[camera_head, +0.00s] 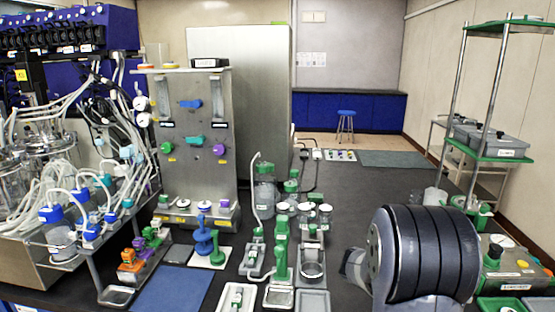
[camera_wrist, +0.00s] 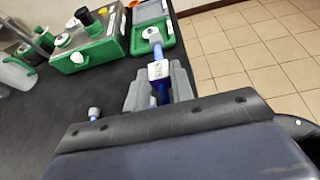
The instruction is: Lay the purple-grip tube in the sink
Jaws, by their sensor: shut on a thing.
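My gripper (camera_head: 354,268) is at the right of the bench in the head view, partly hidden by my dark wrist. In the wrist view my gripper (camera_wrist: 160,88) is shut on a slim blue tube (camera_wrist: 156,68) with a white label and a pale end. Its grip looks blue rather than purple, and its lower part is hidden between the fingers. I cannot tell which basin is the sink.
A green instrument box (camera_wrist: 95,45), a green tray (camera_wrist: 150,38) and a clear beaker (camera_wrist: 17,75) stand beyond my gripper. A small blue-and-white piece (camera_wrist: 94,114) is on the bench. Green-topped fixtures (camera_head: 280,255) and shallow trays crowd the front middle.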

